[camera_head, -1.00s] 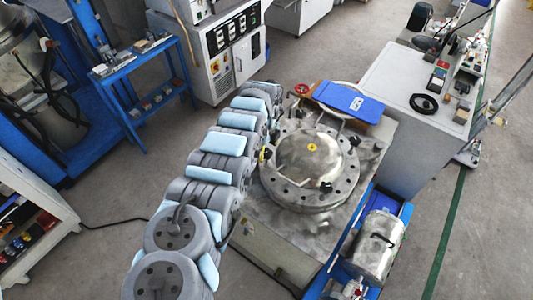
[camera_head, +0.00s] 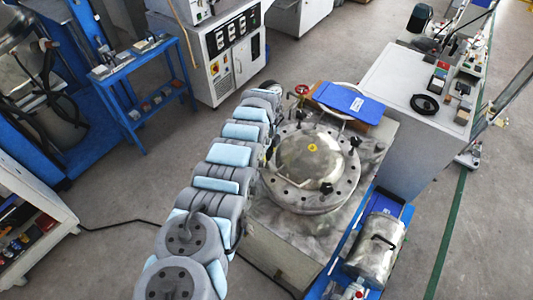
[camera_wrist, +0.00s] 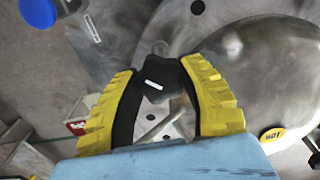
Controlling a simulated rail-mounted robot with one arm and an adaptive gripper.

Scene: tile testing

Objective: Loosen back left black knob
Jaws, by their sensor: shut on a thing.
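The round metal vessel lid (camera_head: 312,155) shows in the head view, with black knobs around its rim, such as one at the right (camera_head: 355,141) and one at the front (camera_head: 326,187). The back left part of the rim is partly behind my arm, and the gripped knob cannot be made out there. In the wrist view, my gripper (camera_wrist: 164,72) has its yellow ribbed fingers on either side of a black knob (camera_wrist: 172,74) with a white mark. The fingers are shut on this knob, beside the shiny dome of the lid.
A red handwheel (camera_head: 301,90) is at the back left. A grey cabinet (camera_head: 400,110) is at the right.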

